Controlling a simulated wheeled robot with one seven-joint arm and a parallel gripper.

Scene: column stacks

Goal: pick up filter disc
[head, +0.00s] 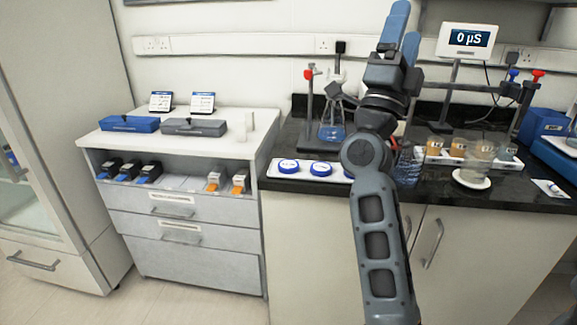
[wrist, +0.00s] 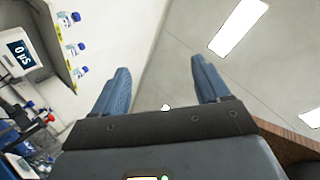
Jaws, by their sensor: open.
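My gripper (head: 405,22) points upward above the dark bench, its two blue fingers near the top edge of the head view. In the wrist view my gripper (wrist: 162,78) is open, with nothing between its fingers. My arm partly hides another at the right. They may be filter discs, but I cannot tell for sure. My gripper is well above and apart from them.
A flask (head: 332,125) on a stand is behind the tray. Left, a white cabinet (head: 190,138) bears boxes. The wrist view shows ceiling and shelf bottles (wrist: 70,18).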

